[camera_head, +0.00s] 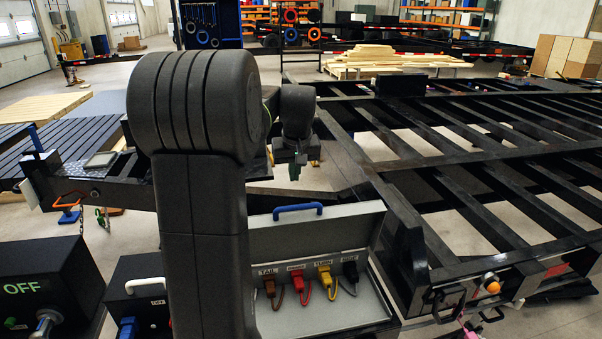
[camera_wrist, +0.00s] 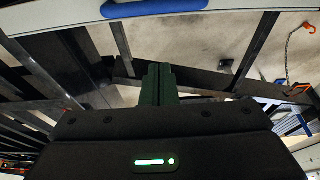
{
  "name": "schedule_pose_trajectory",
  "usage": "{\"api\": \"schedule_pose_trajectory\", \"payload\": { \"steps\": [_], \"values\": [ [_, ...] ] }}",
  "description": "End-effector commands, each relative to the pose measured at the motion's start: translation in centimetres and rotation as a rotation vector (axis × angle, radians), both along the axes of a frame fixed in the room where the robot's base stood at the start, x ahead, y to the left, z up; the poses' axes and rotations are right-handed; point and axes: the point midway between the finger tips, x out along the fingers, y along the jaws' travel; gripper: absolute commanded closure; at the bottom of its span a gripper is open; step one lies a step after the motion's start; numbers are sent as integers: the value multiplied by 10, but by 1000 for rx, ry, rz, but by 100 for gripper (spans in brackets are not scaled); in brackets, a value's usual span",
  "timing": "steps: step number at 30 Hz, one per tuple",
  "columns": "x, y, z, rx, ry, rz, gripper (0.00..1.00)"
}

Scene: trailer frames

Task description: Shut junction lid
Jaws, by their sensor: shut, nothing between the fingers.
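The junction box (camera_head: 310,320) stands in front of me with its lid (camera_head: 335,230) raised open. The lid has a blue handle (camera_head: 298,208) on its top edge. Inside are brown, red, yellow and dark plugs with labels, the yellow plug (camera_head: 325,278) among them. In the wrist view the lid edge (camera_wrist: 250,5) and the blue handle (camera_wrist: 158,8) show at the top. My gripper (camera_head: 293,165) hangs beyond and above the lid, apart from it. In the wrist view its green fingers (camera_wrist: 158,82) are together and empty. My arm hides the box's left part.
A black box marked OFF (camera_head: 50,285) and a box with a white handle (camera_head: 145,290) stand at the left. The black trailer frame (camera_head: 480,150) fills the right side. A chain with an orange hook (camera_head: 70,200) hangs at the left.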

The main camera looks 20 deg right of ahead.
Motion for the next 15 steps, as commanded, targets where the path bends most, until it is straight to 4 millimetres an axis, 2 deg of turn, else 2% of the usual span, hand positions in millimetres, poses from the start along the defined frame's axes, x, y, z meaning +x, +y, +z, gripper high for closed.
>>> {"api": "schedule_pose_trajectory", "payload": {
  "steps": [10, 11, 15],
  "values": [
    [20, -4, -70, 2, 5, 0, 100],
    [13, -3, -65, 1, 1, -1, 100],
    [-5, 1, -64, 1, 0, -2, 100]
  ]
}}
